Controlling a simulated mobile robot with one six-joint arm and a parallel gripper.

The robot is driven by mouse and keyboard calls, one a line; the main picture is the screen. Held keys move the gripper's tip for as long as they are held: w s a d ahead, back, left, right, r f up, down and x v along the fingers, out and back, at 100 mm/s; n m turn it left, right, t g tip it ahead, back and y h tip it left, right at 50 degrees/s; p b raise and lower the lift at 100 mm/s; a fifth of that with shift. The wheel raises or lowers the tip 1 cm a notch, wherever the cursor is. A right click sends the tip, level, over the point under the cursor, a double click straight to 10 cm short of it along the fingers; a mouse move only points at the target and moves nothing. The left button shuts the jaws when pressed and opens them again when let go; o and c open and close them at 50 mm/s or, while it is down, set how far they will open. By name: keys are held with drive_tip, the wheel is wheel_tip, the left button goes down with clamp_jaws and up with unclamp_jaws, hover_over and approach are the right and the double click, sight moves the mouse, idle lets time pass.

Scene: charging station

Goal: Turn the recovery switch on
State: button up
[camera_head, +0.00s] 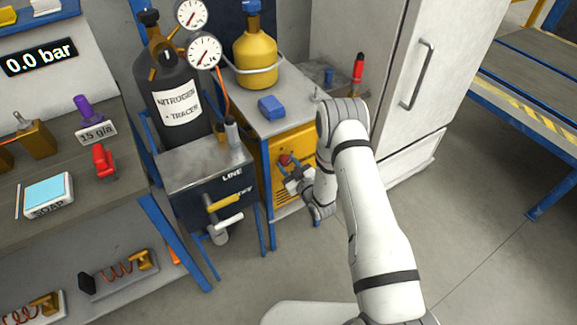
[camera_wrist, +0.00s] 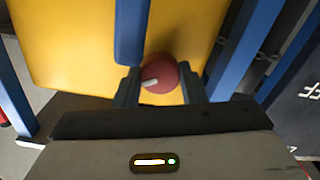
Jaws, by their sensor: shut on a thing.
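A round red knob (camera_wrist: 163,72) with a short white mark sits on the front of a yellow box (camera_wrist: 75,45); I take it to be the recovery switch, though no label on it can be read. In the wrist view my gripper (camera_wrist: 160,80) has one finger on each side of the knob and is shut on it. The white mark points to the lower left there. In the head view my gripper (camera_head: 291,174) is at the yellow box (camera_head: 298,150) under the bench, and the red knob (camera_head: 284,160) shows just beyond it, partly hidden.
A dark cabinet (camera_head: 215,205) with yellow and white handles is left of the yellow box. A white fridge-like cabinet (camera_head: 385,70) stands to the right. The floor (camera_head: 480,240) at right is clear.

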drive_tip(key=m+b, duration=0.3)
drive_tip(key=shift+w+m, duration=0.1)
drive_tip(key=shift+m, duration=0.3)
drive_tip(key=shift+d+m+b, duration=0.1)
drive_tip(key=shift+m+b, duration=0.35)
drive_tip(key=shift+m, duration=0.05)
drive_tip(key=shift+r, duration=0.1)
drive_tip(key=o, duration=1)
drive_tip(key=shift+s+d, duration=0.15)
drive_tip(key=shift+s, duration=0.15)
drive_tip(key=v, duration=0.7)
